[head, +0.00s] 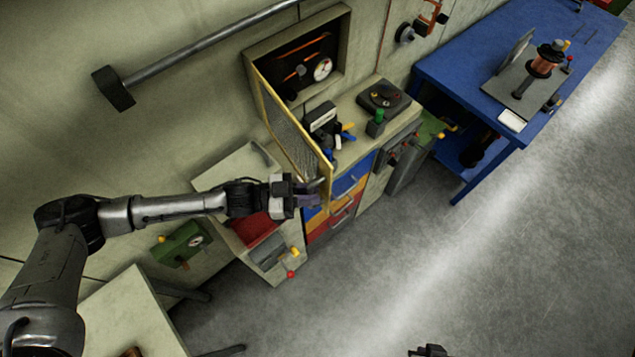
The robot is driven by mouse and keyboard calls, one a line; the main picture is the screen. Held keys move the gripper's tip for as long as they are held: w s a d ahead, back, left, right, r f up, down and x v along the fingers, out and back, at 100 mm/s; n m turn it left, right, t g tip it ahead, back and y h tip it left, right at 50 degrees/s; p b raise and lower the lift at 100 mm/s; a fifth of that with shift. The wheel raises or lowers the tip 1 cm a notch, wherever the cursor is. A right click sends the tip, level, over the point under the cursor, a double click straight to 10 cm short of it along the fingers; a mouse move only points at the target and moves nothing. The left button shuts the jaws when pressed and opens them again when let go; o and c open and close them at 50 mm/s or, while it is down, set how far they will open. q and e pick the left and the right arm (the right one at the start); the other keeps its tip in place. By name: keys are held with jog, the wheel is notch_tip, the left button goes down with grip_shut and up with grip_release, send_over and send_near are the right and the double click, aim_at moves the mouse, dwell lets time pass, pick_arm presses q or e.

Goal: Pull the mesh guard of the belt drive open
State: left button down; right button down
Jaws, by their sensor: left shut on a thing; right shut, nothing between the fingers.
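The mesh guard (290,130) is a yellow-framed mesh panel. It stands swung out from the left edge of the wall box (345,50) of the belt drive, so the dark inside with orange strips and a round white gauge (322,69) shows. My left gripper (316,190) is at the guard's outer lower end, shut on what looks like its handle. The fingers hide most of the grasped part. My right gripper (428,350) shows only as a small dark piece at the bottom edge, shut and empty, far from the guard.
Below the guard is a bench with blue, orange and red drawers (343,210); a black device (384,96) and small tools stand on top. A blue table (455,75) with a copper spool (545,62) is at the right. The grey floor (430,250) in front is clear.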

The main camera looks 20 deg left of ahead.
pick_arm(q)
jog(key=shift+s+a, duration=0.5)
jog(key=c, duration=1.4)
grip_release()
jog(key=b+v, duration=0.4)
jog(key=v, duration=1)
